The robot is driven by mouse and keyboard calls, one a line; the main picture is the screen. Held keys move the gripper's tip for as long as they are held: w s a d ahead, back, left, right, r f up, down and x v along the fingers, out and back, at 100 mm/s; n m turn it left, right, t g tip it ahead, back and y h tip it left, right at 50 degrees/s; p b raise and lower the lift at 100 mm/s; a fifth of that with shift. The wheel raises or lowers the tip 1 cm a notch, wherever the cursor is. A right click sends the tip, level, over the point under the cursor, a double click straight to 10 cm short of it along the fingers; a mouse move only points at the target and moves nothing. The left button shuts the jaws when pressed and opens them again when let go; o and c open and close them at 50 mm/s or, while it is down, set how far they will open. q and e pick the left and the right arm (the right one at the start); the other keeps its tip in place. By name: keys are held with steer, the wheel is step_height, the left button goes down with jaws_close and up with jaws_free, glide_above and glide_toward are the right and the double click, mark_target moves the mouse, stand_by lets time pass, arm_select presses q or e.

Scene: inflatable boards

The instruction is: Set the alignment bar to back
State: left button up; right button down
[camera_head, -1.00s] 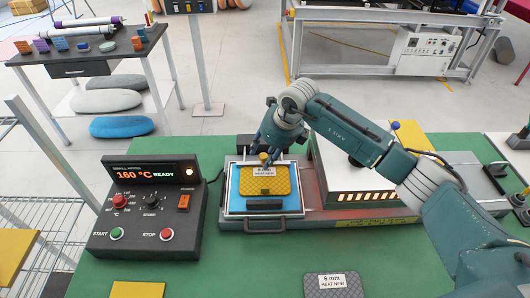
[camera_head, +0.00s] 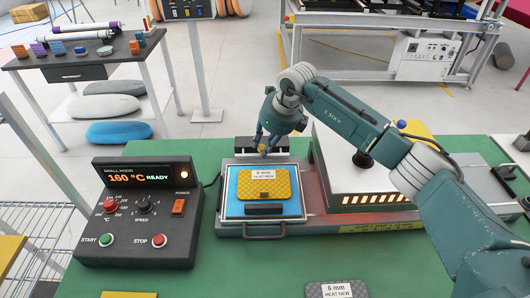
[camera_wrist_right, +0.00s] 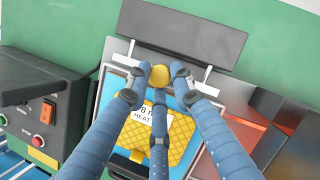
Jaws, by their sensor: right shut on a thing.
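My right gripper (camera_head: 264,150) is shut on a small yellow knob at the back edge of the blue tray bed; the knob shows between the fingers in the right wrist view (camera_wrist_right: 161,73). The knob appears to belong to the alignment bar, most of which the fingers hide. A yellow quilted board (camera_head: 263,189) with a white label lies flat on the blue bed (camera_head: 232,203), in front of the gripper. A dark block (camera_head: 240,144) stands just behind the bed, beyond the knob. My left gripper is not in view.
A control box (camera_head: 139,213) reading 160 °C stands left of the bed. A white-topped heater housing (camera_head: 330,150) is close on the right. A grey board (camera_head: 330,290) lies at the front edge.

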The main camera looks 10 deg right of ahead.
steer(key=shift+w+r, duration=0.25)
steer(key=shift+r, duration=0.1)
steer(key=c, duration=1.8)
jaws_free()
steer(key=o, duration=0.3)
steer(key=shift+w, duration=0.1)
steer(key=shift+f, duration=0.2)
steer(key=v, duration=1.2)
steer(key=shift+a, duration=0.1)
steer(key=shift+f, duration=0.1)
